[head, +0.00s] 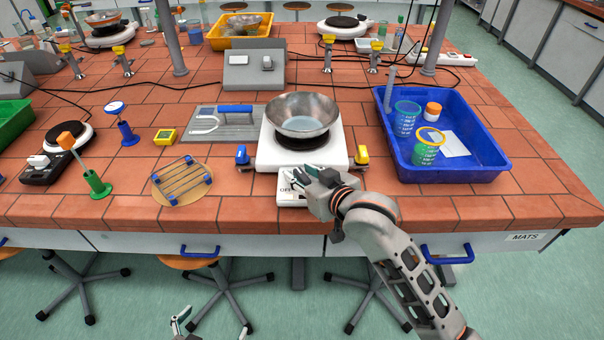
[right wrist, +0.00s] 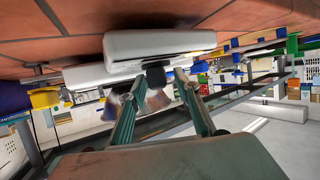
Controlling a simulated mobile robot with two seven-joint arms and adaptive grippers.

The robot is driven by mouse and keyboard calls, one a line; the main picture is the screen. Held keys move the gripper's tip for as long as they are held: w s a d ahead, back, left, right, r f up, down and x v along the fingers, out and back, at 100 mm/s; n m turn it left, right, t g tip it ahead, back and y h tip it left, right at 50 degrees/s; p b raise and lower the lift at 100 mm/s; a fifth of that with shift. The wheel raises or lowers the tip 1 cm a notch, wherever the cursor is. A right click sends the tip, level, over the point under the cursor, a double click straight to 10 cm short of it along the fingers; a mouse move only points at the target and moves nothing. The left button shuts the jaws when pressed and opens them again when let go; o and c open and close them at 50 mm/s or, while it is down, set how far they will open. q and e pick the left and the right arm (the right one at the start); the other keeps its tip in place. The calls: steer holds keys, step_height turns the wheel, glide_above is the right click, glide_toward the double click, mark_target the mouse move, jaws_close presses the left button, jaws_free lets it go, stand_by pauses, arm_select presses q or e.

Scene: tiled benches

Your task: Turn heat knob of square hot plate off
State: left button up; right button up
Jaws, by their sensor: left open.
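The white square hot plate (head: 272,155) stands at the bench's front edge with a metal bowl (head: 302,112) on its dark top. Its front panel (head: 287,201) shows the letters "OFF"; my right gripper hides the knob in the head view. The right wrist view, nearly upside down, shows the white hot plate (right wrist: 160,45) and its dark knob (right wrist: 155,76). My right gripper (head: 300,180) is at the panel, its fingers apart on either side of the knob; contact is unclear. My left gripper (head: 203,325) is open and empty at the bottom, below the bench top.
A blue tray (head: 480,172) with beakers stands right of the hot plate. Blue (head: 241,155) and yellow (head: 362,155) bench taps flank it closely. A round wooden mat (head: 162,193) with a rack lies left. Stools (head: 196,262) stand under the bench.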

jaws_close()
